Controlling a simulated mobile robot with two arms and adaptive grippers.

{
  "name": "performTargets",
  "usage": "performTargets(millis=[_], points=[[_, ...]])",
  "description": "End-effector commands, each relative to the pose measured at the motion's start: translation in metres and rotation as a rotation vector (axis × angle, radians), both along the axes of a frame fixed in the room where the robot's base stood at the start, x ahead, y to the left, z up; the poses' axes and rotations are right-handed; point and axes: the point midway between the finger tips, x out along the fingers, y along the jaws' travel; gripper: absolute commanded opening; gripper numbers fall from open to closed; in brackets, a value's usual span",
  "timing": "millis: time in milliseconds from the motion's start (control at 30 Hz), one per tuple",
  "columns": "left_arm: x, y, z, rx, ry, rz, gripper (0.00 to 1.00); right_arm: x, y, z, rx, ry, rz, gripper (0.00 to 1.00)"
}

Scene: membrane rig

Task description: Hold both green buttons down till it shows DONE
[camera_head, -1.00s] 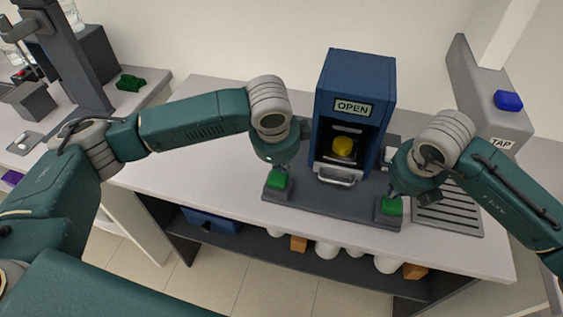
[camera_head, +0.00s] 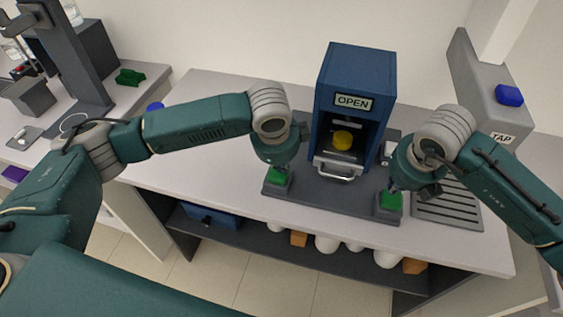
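The blue rig (camera_head: 355,68) stands on a dark base plate (camera_head: 330,205), and its display (camera_head: 352,102) reads OPEN. A yellow round thing (camera_head: 343,140) sits inside its opening, above a silver handle (camera_head: 335,170). The left green button (camera_head: 277,177) is at the base's left end, with my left gripper (camera_head: 279,168) directly over it, at or very near its top. The right green button (camera_head: 391,202) is at the right end, with my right gripper (camera_head: 394,188) over it in the same way. The fingers are small and dark; whether they touch or press the buttons cannot be told.
A grey tap unit (camera_head: 490,95) with a blue knob (camera_head: 508,95) and a slotted drain (camera_head: 447,205) stands to the right. A shelf below holds a blue box (camera_head: 210,222) and white containers. The table left of the rig is mostly clear under my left arm.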

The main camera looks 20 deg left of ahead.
Motion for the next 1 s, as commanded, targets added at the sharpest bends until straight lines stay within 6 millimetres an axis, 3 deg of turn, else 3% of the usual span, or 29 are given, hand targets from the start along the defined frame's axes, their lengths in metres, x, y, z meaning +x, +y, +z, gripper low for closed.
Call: performTargets(millis=[300, 1000], points=[[-0.001, -0.001, -0.011, -0.001, 0.003, -0.001, 0.00, 0.000, 0.000, 0.000, 0.000, 0.000, 0.000, 0.00], [-0.003, 0.000, -0.016, 0.001, 0.008, -0.002, 0.00, 0.000, 0.000, -0.001, 0.000, 0.000, 0.000, 0.00]])
